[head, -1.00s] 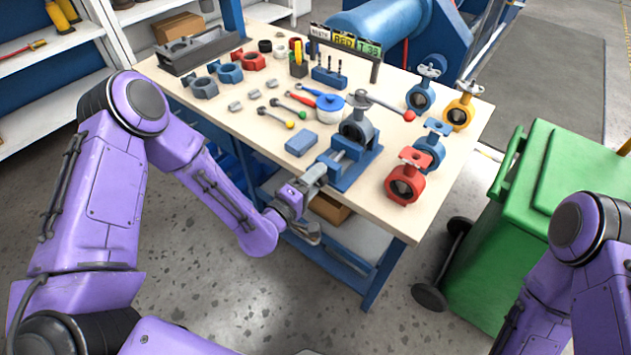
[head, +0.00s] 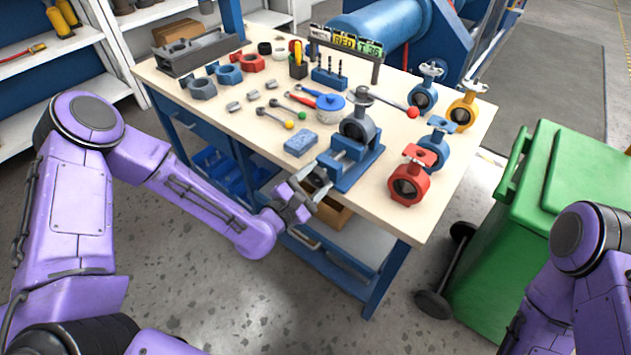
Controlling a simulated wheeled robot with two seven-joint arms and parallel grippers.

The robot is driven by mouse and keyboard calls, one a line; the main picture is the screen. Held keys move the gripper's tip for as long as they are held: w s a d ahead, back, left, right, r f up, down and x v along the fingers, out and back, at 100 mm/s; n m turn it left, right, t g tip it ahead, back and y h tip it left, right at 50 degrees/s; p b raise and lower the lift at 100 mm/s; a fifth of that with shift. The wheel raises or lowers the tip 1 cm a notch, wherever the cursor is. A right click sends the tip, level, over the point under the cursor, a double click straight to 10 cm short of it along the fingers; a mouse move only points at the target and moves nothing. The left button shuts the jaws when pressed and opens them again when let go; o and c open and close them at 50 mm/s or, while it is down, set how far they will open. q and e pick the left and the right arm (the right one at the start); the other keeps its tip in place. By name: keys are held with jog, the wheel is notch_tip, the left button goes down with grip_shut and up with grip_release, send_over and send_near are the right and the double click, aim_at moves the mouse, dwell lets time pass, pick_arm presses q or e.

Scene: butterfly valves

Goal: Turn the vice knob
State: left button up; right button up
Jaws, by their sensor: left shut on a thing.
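The blue vice (head: 350,166) stands at the front edge of the workbench, with a dark grey valve body (head: 358,129) clamped in it. A long lever with a red ball end reaches right from the top of the valve. My left gripper (head: 307,191) is at the vice's front end, just off the table edge, shut on the vice knob. The fingers hide most of the knob. My right gripper is out of view; only my right arm shows at the lower right.
A green bin (head: 490,240) stands right of the bench.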

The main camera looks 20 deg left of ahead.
pick_arm(q)
jog(key=n+b, duration=0.2)
jog(key=n, duration=0.2)
jog(key=shift+f, duration=0.2)
jog(key=shift+n+b, duration=0.65)
jog(key=shift+n, duration=1.15)
jog(key=shift+s, duration=0.1)
jog(key=o, duration=1)
jog(key=shift+r, duration=0.1)
jog(key=shift+o, duration=0.2)
jog(key=p+v, duration=0.2)
jog(key=v, duration=0.8)
jog(key=shift+s, duration=0.25)
jog(key=shift+a, duration=0.15)
